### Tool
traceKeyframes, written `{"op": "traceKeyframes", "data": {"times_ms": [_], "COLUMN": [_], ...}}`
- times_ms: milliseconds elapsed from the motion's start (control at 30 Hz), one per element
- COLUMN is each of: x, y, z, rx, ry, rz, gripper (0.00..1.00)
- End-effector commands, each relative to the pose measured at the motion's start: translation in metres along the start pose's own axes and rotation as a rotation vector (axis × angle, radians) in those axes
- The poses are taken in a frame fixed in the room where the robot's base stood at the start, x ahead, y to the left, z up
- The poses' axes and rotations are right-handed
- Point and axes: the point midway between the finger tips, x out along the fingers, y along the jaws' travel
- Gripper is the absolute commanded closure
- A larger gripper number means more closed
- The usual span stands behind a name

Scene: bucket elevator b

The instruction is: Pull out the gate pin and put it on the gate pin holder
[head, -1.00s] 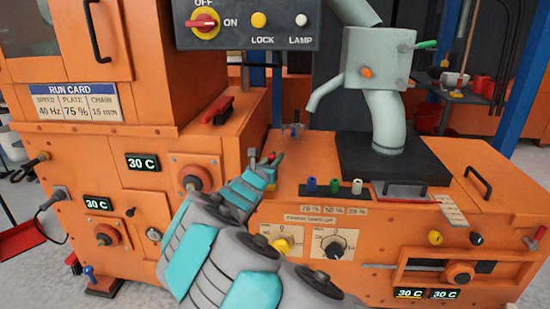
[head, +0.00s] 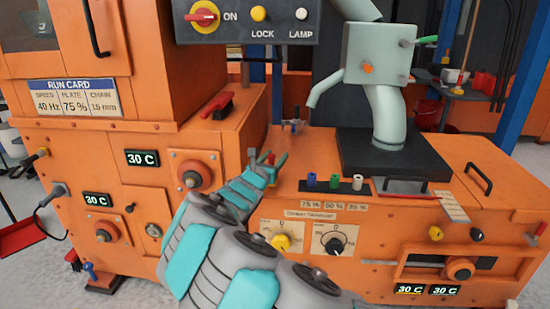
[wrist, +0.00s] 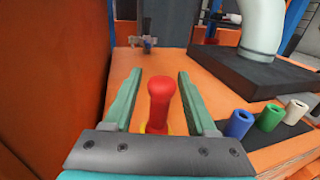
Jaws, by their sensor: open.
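My gripper (head: 271,160) is open over the left part of the orange machine deck. In the wrist view its two green fingers (wrist: 158,98) stand on either side of an upright red knob (wrist: 160,98) with a yellow part at its base. The knob is between the fingers, with a gap on each side. Its lower end is hidden behind the gripper's dark crossbar. The red knob shows small between the fingers in the head view (head: 271,158). I cannot tell for certain that it is the gate pin, nor which part is the gate pin holder.
Blue, green and white cylinders (head: 334,182) stand on a dark strip to the right. A grey pipe and box (head: 378,60) rise behind, with a green handle (head: 427,39). The orange cabinet (wrist: 50,80) stands close on the left. The deck between is mostly clear.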

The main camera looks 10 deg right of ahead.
Motion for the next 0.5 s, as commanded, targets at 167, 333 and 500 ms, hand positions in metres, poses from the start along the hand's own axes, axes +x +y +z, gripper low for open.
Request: {"op": "traceKeyframes", "data": {"times_ms": [167,333,500], "x": [-0.001,-0.014,-0.04], "y": [0.0,0.003,0.001], "z": [0.0,0.0,-0.001], "rx": [0.0,-0.002,-0.004], "ry": [0.0,0.0,0.001], "rz": [0.0,0.004,0.002], "gripper": [0.43,0.43,0.43]}}
